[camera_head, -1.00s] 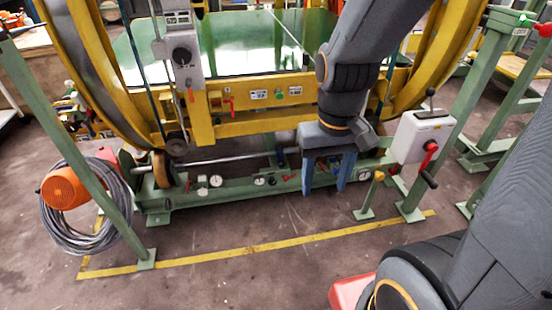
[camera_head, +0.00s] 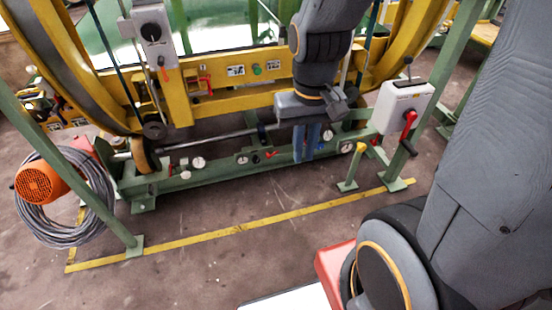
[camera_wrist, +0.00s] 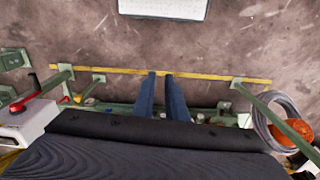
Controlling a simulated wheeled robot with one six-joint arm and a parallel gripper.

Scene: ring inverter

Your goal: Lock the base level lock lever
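A small red lever (camera_head: 271,154) sits on the green base beam (camera_head: 225,170) between round white dials; I take it to be the base level lock lever, though no label is readable. My gripper (camera_head: 304,156) points down in front of the beam, to the right of this lever. Its two blue fingers are apart with nothing seen between them. In the wrist view my gripper (camera_wrist: 160,76) shows a narrow gap between the fingers over the floor. I cannot make out the red lever there.
A white box with a red handle (camera_head: 408,125) stands on a green post at right. A short yellow-topped post (camera_head: 352,168) is near the gripper. An orange motor (camera_head: 40,183) and coiled cable (camera_head: 75,235) are at left. The floor inside the yellow line (camera_head: 240,228) is clear.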

